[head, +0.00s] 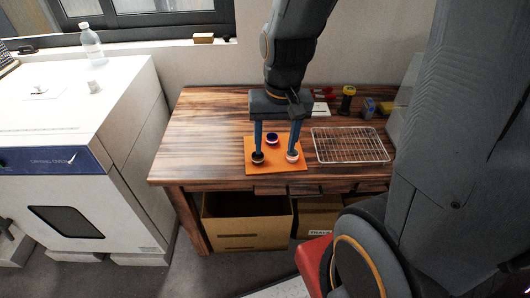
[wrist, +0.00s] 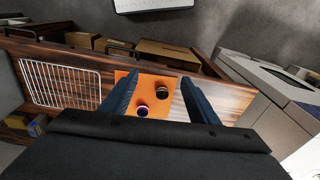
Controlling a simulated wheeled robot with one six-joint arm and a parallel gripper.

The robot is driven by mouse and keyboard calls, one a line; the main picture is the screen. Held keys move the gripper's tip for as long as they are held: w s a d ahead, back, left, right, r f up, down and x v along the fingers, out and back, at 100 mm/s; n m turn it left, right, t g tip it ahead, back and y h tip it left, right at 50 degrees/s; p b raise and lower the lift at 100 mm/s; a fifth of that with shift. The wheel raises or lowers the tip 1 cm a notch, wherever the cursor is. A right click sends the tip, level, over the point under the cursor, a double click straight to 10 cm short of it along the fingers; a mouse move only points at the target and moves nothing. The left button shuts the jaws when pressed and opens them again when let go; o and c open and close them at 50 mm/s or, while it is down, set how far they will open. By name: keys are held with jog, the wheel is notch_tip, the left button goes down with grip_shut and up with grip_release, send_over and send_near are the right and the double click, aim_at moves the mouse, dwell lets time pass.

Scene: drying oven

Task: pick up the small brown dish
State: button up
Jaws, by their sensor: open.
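A small dark brown dish (head: 257,158) sits on the left part of an orange mat (head: 280,169) on the wooden table. It also shows in the wrist view (wrist: 162,92), between the fingers in the picture. A dark blue dish with a pale rim (head: 272,138) stands farther back on the mat and also shows in the wrist view (wrist: 142,110). A pinkish-white dish (head: 292,157) is at the mat's right; I cannot make it out in the wrist view. My gripper (head: 275,151) is open and empty, fingers pointing down over the mat. The left finger overlaps the brown dish in the head view; contact is unclear.
A wire rack (head: 350,145) lies right of the mat. Small items, including a dark jar (head: 347,100), stand at the table's back right. The white oven (head: 75,140) is left of the table. Cardboard boxes (head: 245,222) sit underneath. The table's left part is clear.

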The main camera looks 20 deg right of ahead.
jog(key=w+f+m, duration=0.5)
jog(key=w+m, duration=0.3)
jog(key=m, duration=0.1)
jog(key=m+y, duration=0.1)
jog(key=m, duration=0.8)
send_over(258, 158)
jog(key=s+d, duration=0.1)
jog(key=d, duration=0.1)
jog(key=shift+g, duration=0.4)
jog(key=f, duration=0.5)
jog(key=shift+s+a+f+b, duration=0.1)
jog(key=shift+a+f+b, duration=0.05)
jog(key=shift+a+b, duration=0.15)
jog(key=shift+y, duration=0.3)
jog(key=shift+a+f+p, duration=0.25)
jog(key=shift+f+p, duration=0.05)
jog(key=shift+f, duration=1)
jog(key=shift+a+f+p, duration=0.25)
jog(key=shift+f+p, duration=0.1)
jog(key=shift+f, duration=0.95)
jog(key=shift+a+f+p, duration=0.25)
jog(key=shift+f+p, duration=0.05)
jog(key=shift+f, duration=1)
jog(key=c, duration=1.1)
